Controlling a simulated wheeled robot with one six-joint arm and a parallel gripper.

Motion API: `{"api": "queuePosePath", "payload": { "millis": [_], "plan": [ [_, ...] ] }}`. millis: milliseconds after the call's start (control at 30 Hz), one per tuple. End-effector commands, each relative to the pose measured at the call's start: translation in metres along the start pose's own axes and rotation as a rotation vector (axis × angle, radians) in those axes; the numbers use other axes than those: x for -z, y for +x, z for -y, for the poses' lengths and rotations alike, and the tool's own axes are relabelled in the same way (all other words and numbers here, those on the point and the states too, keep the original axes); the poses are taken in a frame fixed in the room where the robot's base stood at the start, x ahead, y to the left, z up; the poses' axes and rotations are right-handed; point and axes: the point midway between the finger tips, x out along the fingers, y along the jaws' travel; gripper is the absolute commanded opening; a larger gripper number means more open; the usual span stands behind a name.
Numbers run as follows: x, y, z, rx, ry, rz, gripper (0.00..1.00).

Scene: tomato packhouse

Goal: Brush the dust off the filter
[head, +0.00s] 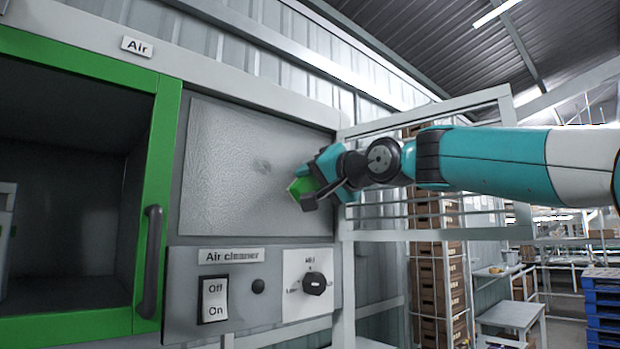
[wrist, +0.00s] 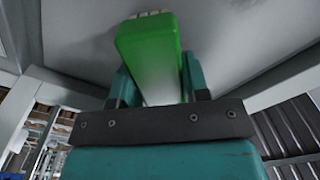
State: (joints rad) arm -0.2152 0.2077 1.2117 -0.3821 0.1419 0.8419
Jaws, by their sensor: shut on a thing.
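The filter (head: 225,165) is a grey, textured rectangular panel set in the air cleaner's front, with a darker smudge right of its middle. My gripper (head: 318,183) is in front of the filter's right edge. It is shut on a green brush (head: 301,187). In the wrist view the brush (wrist: 148,50) sits between the two teal fingers, with pale bristles (wrist: 150,15) at its far end towards the grey surface. I cannot tell whether the bristles touch the filter.
Below the filter are an Off/On switch (head: 214,299) and a black knob (head: 314,284). A green-framed door (head: 158,190) with a dark handle (head: 149,262) is at left. A pale rail frame (head: 430,236) and stacked brown crates (head: 428,280) stand behind my arm.

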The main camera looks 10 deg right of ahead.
Motion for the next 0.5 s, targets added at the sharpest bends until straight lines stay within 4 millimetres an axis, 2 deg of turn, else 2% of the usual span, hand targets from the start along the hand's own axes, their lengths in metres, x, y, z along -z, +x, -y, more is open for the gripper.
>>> {"api": "queuePosePath", "payload": {
  "millis": [167, 500],
  "plan": [
    [0.009, -0.001, 0.010, 0.002, 0.000, -0.002, 0.23],
    [-0.012, -0.002, 0.027, 0.004, -0.001, 0.002, 0.23]
  ]
}}
